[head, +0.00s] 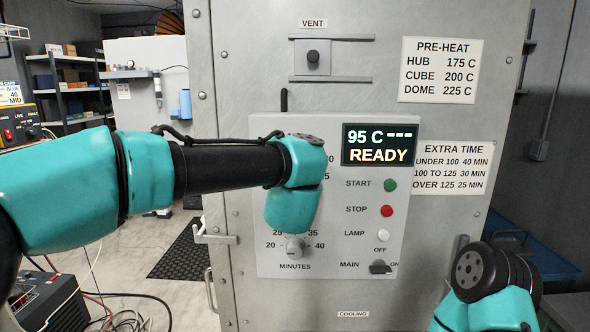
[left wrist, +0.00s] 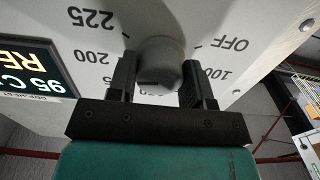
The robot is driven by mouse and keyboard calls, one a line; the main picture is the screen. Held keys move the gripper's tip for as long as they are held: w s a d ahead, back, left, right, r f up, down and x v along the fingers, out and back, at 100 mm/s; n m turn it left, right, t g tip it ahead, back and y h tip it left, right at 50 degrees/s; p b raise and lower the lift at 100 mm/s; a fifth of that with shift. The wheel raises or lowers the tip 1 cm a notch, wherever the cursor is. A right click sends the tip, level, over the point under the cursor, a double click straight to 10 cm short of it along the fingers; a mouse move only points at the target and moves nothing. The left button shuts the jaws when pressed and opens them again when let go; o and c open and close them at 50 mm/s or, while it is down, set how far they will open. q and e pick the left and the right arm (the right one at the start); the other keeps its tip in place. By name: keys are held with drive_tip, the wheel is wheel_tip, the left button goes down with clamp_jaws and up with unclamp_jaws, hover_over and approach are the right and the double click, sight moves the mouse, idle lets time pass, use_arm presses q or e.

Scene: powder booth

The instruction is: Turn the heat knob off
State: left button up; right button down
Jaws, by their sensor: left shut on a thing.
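The heat knob (left wrist: 160,58) is a grey round knob on the oven's control panel (head: 345,245). It shows upside down in the left wrist view, ringed by a dial with OFF, 100, 200 and 225. My left gripper (left wrist: 158,72) has one finger on each side of the knob and is shut on it. I cannot make out the knob's pointer mark. In the head view my left wrist (head: 293,185) covers the knob and most of its dial. The display (head: 380,146) reads 95 C READY. My right arm shows at the lower right; its fingers do not show.
The minutes knob (head: 295,247) is just below my left wrist. Start (head: 390,185), stop (head: 386,211) and lamp (head: 384,235) buttons and the main switch (head: 380,267) are to its right. A vent knob (head: 313,57) is above. A door latch (head: 214,236) sticks out at left.

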use_arm(q)
drive_tip(key=shift+c, duration=0.9)
